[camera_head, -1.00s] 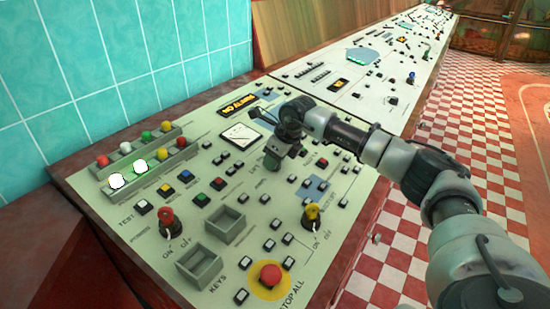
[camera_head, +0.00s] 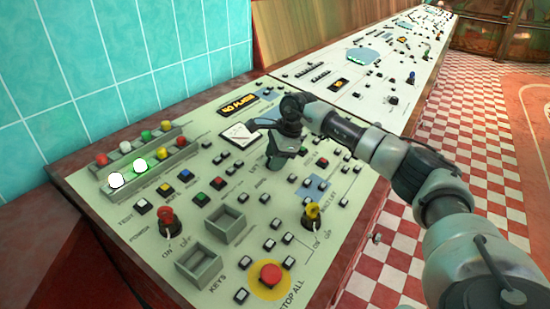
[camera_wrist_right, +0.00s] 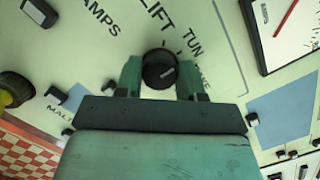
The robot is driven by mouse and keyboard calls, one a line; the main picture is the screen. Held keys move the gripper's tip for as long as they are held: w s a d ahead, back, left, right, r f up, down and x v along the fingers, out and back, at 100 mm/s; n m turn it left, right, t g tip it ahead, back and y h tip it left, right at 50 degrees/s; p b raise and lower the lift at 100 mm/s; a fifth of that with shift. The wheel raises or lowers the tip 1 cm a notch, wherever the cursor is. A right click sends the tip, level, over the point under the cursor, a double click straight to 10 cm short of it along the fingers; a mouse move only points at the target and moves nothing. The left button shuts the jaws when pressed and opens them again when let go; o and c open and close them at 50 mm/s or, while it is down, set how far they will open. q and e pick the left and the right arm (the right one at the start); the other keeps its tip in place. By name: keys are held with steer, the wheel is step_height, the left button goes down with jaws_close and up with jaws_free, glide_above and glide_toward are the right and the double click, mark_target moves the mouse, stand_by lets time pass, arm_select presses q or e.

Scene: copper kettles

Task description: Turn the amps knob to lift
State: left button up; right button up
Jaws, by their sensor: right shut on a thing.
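The black round amps knob (camera_wrist_right: 160,68) sits on the pale green panel, with a short light mark on its face pointing right and slightly up in the right wrist view. The printed words LIFT and TUN-something stand above it and to its upper right, and AMPS is at upper left. My right gripper (camera_wrist_right: 160,76) has one green finger on each side of the knob and is shut on it. In the head view the right gripper (camera_head: 274,160) points down at the panel near the white gauge (camera_head: 238,136), hiding the knob. My left gripper is not in view.
The panel holds a red stop button (camera_head: 270,274), a yellow switch (camera_head: 313,212), a red switch (camera_head: 166,216), two square trays and many small buttons. A lit display (camera_head: 238,107) lies behind the gauge. Checkered floor (camera_head: 400,240) is at right.

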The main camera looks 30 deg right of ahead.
steer(key=n, duration=0.4)
steer(key=shift+n+g, duration=0.3)
steer(key=shift+g, duration=0.1)
steer(key=shift+n+g+b, duration=0.3)
steer(key=shift+n+b, duration=0.05)
steer(key=shift+n, duration=1.65)
steer(key=o, duration=0.9)
steer(key=shift+r, duration=0.1)
steer(key=v, duration=1)
steer(key=shift+r, duration=0.35)
